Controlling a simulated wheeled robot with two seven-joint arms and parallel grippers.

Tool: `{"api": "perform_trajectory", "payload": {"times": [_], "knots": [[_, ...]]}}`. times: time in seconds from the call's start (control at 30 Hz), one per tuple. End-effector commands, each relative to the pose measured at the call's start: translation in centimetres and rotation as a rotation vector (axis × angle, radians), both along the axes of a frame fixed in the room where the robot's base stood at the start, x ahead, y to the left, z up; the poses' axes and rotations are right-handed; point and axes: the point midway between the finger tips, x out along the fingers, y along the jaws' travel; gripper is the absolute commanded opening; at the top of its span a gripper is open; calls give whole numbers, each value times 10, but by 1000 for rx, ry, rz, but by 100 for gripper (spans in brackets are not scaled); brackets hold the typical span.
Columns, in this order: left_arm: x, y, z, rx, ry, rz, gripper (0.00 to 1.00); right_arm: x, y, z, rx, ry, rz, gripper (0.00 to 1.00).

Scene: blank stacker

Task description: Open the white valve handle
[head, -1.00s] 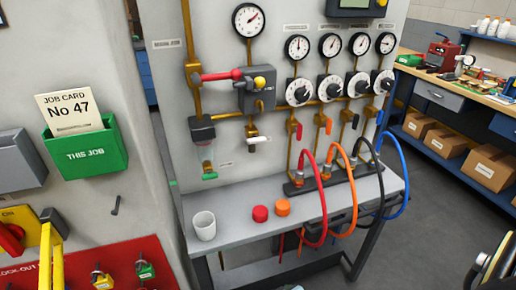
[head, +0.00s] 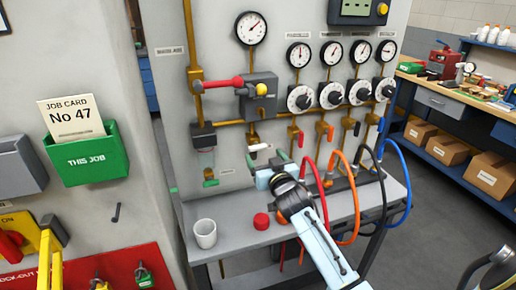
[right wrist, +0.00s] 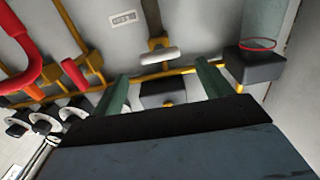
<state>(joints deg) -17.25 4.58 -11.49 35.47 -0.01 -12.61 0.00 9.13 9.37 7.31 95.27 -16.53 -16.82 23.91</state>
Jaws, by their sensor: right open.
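The white valve handle (head: 259,147) is a short light lever on the brass pipe below the grey box on the panel. It lies roughly level. In the right wrist view the handle (right wrist: 160,55) shows beyond and between two green fingertips. My right gripper (head: 266,159) is open and empty, just below and in front of the handle in the head view. In the right wrist view the gripper (right wrist: 163,88) has its fingers spread on either side, apart from the handle. My left gripper is not in view.
A red lever (head: 222,82) and grey box (head: 260,97) sit above the handle. Coloured hoses (head: 322,190) rise right of my right arm. A white cup (head: 205,233) and red cap (head: 261,221) stand on the shelf (head: 230,243). Gauges (head: 299,54) line the panel above.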

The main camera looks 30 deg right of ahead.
Motion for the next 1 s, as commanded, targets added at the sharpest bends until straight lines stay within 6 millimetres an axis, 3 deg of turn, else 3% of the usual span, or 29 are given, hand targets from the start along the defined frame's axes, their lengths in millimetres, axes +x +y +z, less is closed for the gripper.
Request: {"api": "perform_trajectory", "payload": {"times": [0.2,0.4,0.83,1.0], "knots": [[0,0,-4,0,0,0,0,38,-9,0,0,0,0,78],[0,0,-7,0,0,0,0,59,-14,-1,-1,1,0,78],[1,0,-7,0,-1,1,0,66,-16,-1,-1,2,0,78],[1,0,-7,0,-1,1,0,66,-16,-1,-1,2,0,59]]}}
